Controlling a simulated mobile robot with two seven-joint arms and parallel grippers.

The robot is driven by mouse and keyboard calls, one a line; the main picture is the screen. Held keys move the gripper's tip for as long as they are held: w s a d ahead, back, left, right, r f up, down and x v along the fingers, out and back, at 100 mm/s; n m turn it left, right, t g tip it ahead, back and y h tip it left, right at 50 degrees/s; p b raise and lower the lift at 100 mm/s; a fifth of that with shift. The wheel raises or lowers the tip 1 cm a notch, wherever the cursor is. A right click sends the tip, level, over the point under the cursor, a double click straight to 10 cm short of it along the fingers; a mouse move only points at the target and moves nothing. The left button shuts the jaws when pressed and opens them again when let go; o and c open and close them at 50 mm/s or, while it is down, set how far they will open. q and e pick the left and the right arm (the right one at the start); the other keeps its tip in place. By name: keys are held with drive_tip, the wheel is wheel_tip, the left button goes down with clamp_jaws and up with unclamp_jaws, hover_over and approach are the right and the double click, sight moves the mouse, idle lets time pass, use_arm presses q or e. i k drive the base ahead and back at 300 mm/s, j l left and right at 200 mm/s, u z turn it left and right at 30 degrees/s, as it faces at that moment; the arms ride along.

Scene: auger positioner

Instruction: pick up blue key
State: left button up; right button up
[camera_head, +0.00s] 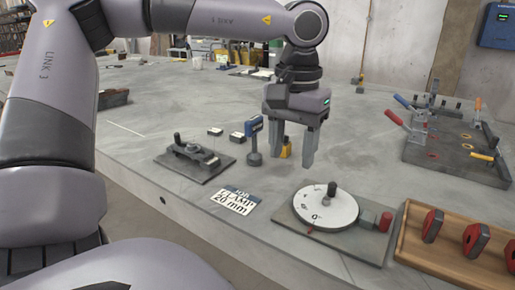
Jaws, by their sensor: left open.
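The blue key (255,126) stands upright on the grey table, its blue head on top and a grey stem and rounded foot below. My left gripper (291,160) is open, points down and sits just right of the blue key in the picture. Its fingers appear empty and apart from the key. A small yellow object (286,149) shows between and behind the fingers, partly hidden by them. My right gripper is not in view.
A dark plate with a clamp (190,158) lies left of the key. A printed card (233,200), a white dial (325,208) on a plate and a wooden tray (430,262) with red parts are nearer. A toggle-clamp fixture (440,157) stands right. Small blocks lie behind.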

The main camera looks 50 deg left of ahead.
sight(254, 124)
drive_tip(key=i+j, duration=0.1)
drive_tip(key=j, duration=0.25)
drive_tip(key=i+j, duration=0.1)
drive_tip(key=j, duration=0.2)
drive_tip(key=i+j, duration=0.15)
drive_tip(key=j, duration=0.2)
drive_tip(key=i+j, duration=0.1)
drive_tip(key=j, duration=0.2)
